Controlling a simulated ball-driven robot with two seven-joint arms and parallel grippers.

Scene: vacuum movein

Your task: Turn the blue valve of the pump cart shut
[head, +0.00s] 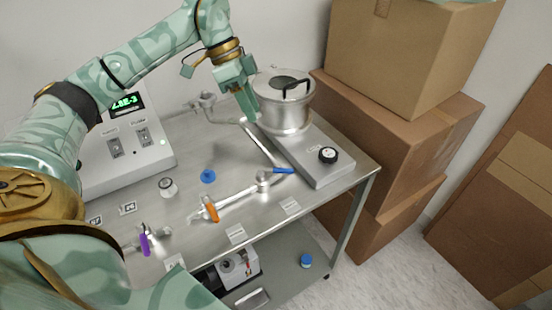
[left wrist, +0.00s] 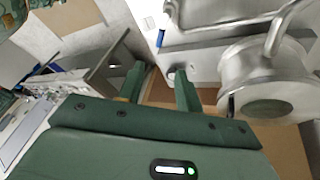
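The blue valve handle (head: 283,170) is a short lever on a metal pipe fitting on the cart top, pointing right toward the raised plate. A small blue piece (left wrist: 160,38) shows in the left wrist view; I cannot tell for sure that it is this handle. My left gripper (head: 249,108) is in the air at the left side of the metal pot, above and behind the blue handle and apart from it. In the left wrist view its two green fingers (left wrist: 158,85) stand apart with nothing held between them. My right gripper is in neither view.
The lidded metal pot (head: 285,118) stands on a raised plate with a black knob (head: 328,155). Orange (head: 211,209) and purple (head: 144,245) handles and a blue cap (head: 208,176) are on the cart top. A control box (head: 125,145) stands left, cardboard boxes (head: 400,60) right.

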